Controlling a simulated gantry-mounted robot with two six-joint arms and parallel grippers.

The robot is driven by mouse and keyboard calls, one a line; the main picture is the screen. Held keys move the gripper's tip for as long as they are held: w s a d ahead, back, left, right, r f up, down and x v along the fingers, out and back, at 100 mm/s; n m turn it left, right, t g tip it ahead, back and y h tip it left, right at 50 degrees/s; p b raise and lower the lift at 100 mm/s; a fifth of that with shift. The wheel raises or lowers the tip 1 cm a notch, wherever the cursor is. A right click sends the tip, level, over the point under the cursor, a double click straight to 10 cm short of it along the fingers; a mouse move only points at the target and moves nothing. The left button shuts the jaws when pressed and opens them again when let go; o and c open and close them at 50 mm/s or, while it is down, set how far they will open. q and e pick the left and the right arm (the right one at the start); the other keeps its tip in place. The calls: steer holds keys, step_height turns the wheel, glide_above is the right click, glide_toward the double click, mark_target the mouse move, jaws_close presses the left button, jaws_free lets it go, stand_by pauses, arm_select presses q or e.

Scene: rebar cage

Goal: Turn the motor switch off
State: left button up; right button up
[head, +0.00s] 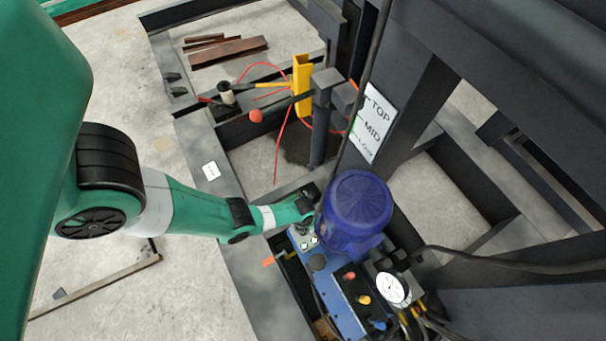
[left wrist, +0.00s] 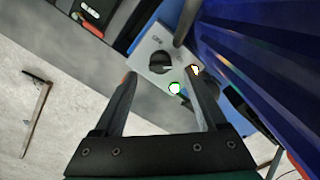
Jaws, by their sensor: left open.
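The motor switch is a black rotary knob (left wrist: 160,62) on a light grey panel (left wrist: 150,45) with small lettering that I cannot read clearly. A white round lamp or button (left wrist: 174,88) and a small yellowish one (left wrist: 195,70) are on the same panel. My left gripper (left wrist: 161,76) is open and empty, with the knob appearing between its fingertips; I cannot tell how far off it is. In the head view the panel (head: 303,240) shows beside the blue motor (head: 361,205), and my left gripper (head: 312,200) is close to the motor, its fingers partly hidden.
The blue motor body (left wrist: 265,70) is close to my right-hand finger. A pressure gauge (head: 393,289), several coloured knobs and hoses are at the front right. A TOP/MID/LOW sign (head: 373,122) and dark steel posts stand behind. Open concrete floor (head: 110,270) lies to the left.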

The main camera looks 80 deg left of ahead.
arm_select(q)
step_height(320, 180, down, 4)
steer(key=b, duration=0.2)
steer(key=shift+f+b, duration=0.25)
steer(key=shift+b, duration=0.15)
arm_select(e)
step_height(320, 180, down, 4)
steer(key=shift+f, duration=0.15)
arm_select(q)
steer(key=shift+r, duration=0.1)
jaws_close()
